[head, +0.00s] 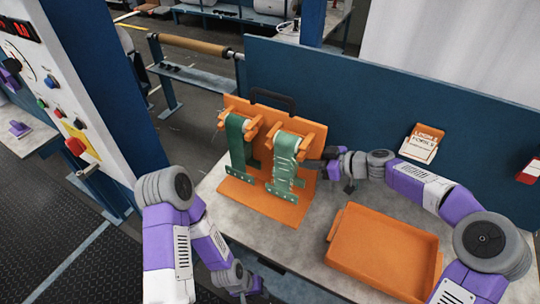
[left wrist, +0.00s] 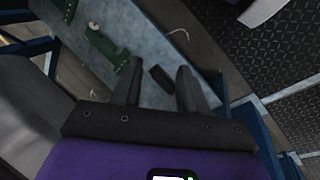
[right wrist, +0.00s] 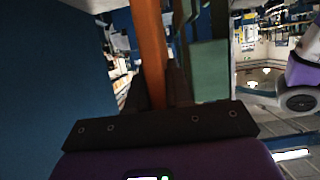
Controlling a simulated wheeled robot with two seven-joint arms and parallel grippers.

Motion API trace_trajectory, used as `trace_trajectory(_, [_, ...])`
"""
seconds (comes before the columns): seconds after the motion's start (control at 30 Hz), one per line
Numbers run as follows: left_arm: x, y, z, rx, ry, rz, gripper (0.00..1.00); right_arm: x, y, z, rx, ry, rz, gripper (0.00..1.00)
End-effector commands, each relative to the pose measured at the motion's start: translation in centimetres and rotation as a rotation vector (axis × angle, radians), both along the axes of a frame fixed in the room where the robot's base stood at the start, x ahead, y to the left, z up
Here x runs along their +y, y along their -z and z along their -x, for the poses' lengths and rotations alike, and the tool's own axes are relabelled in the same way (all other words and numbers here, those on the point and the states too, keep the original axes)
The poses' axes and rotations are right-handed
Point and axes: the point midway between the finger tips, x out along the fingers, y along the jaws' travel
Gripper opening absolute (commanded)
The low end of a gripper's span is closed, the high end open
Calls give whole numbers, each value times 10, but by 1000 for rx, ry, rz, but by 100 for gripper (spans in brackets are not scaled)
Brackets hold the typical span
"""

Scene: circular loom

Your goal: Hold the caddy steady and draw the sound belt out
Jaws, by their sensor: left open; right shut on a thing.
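The orange caddy (head: 262,202) stands on the table with an upright back panel, pegs and a black top handle. A plain green belt (head: 237,145) hangs from its left peg. A second green belt (head: 285,160), with pale frayed-looking marks, hangs from its right peg. My right gripper (head: 322,164) is shut on the caddy's right edge; the orange panel (right wrist: 150,50) shows between its fingers in the right wrist view. My left gripper (head: 252,288) is open and empty, low near the table's front edge, apart from the caddy. Its view shows a green belt end (left wrist: 105,45).
An empty orange tray (head: 383,252) lies at the table's front right. An orange card holder (head: 424,143) is at the back right by the blue partition (head: 350,115). A white control panel (head: 60,90) on a blue post stands left.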

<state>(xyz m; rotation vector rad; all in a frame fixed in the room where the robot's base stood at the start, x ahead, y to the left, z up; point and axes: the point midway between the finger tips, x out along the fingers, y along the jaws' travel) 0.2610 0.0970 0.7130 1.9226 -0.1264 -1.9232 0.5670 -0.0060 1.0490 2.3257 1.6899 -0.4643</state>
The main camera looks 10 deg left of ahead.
Motion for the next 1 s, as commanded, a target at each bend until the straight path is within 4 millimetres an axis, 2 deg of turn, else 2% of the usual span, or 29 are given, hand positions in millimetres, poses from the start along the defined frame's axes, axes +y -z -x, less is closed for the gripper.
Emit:
trace_trajectory(0.47, [0, 0, 0, 0, 0, 0, 43, 1, -3, 0, -3, 1, -4, 0])
trace_trajectory(0.5, [0, 0, 0, 0, 0, 0, 44, 1, -4, 0, -3, 1, -5, 0])
trace_trajectory(0.67, [5, -4, -5, -9, -14, 2, 69, 1, -4, 0, -3, 1, -5, 0])
trace_trajectory(0.8, [25, -20, -23, -42, -60, 9, 89, 1, -4, 0, -3, 1, -5, 0])
trace_trajectory(0.87, [40, -31, -32, -62, -87, 9, 89, 1, -4, 0, -3, 1, -5, 0])
trace_trajectory(1.0, [83, -59, -49, -112, -155, -9, 89, 1, -4, 0, -3, 1, -5, 0])
